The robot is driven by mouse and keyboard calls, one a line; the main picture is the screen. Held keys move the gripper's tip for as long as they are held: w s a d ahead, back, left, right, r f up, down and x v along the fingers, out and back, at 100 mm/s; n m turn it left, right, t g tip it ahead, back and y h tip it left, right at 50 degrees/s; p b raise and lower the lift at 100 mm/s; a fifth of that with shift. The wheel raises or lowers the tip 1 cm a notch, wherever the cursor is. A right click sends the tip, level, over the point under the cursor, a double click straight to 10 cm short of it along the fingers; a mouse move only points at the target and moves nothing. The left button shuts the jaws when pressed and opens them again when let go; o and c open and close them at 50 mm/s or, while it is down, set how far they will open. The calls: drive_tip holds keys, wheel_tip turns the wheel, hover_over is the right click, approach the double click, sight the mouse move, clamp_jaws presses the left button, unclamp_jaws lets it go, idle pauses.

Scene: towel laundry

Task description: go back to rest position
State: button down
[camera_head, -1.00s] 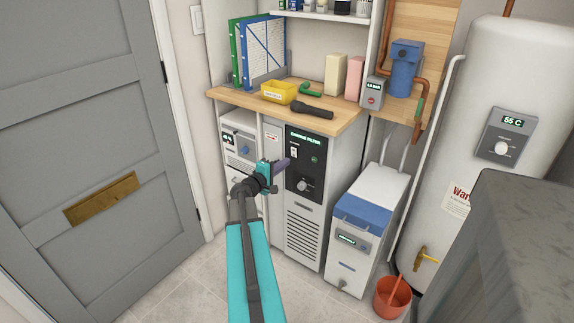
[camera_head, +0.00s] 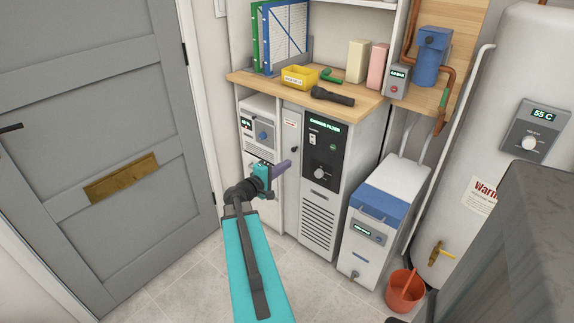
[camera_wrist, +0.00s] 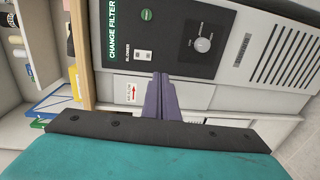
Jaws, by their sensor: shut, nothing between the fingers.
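My gripper (camera_head: 283,169) is at the end of my teal arm, in front of the white cabinets under the wooden counter. Its purple fingers point right, toward the cabinet with the black control panel. In the wrist view the fingers (camera_wrist: 161,92) are together and hold nothing. The black panel (camera_wrist: 158,35) reads "CHANGE FILTER" and has a round knob; it also shows in the head view (camera_head: 323,150). Whether the fingers touch the cabinet front cannot be told, but they appear apart from it.
The wooden counter (camera_head: 352,108) holds a yellow bin (camera_head: 299,77), a black flashlight (camera_head: 332,96) and filters. A white unit with a blue lid (camera_head: 380,205) and a red bucket (camera_head: 404,292) stand right. A grey door (camera_head: 95,130) is left. Tiled floor (camera_head: 185,275) is free between.

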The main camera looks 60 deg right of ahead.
idle(0.4)
drive_tip(key=w+a+f+n+t+y+p, duration=0.1)
drive_tip(key=w+a+f+n+t+p, duration=0.1)
drive_tip(key=w+a+f, duration=0.5)
drive_tip(key=w+a+f+n+t+y+p, duration=0.1)
drive_tip(key=w+a+f+n+t+p, duration=0.15)
drive_tip(key=w+a, duration=0.7)
drive_tip(key=s+a+f+y+p, duration=0.1)
drive_tip(key=s+a+f+y, duration=0.1)
drive_tip(key=a+f, duration=0.65)
drive_tip(key=s+a+f+y+p, duration=0.15)
drive_tip(key=a+f, duration=0.35)
drive_tip(key=a, duration=0.6)
drive_tip(key=s+a+f+g+y, duration=0.2)
drive_tip(key=s+a, duration=0.4)
drive_tip(key=a, duration=0.3)
drive_tip(key=s+a+f+m+g+y, duration=0.1)
drive_tip(key=s+a+f+y, duration=0.4)
drive_tip(key=a, duration=0.5)
drive_tip(key=s+a+f+m+g+y+p, duration=0.1)
drive_tip(key=s+a+f+g+y, duration=0.2)
drive_tip(key=s+a, duration=0.5)
drive_tip(key=shift+a+f+y, duration=0.35)
drive_tip(key=shift+a+y, duration=0.2)
drive_tip(key=shift+a, duration=0.5)
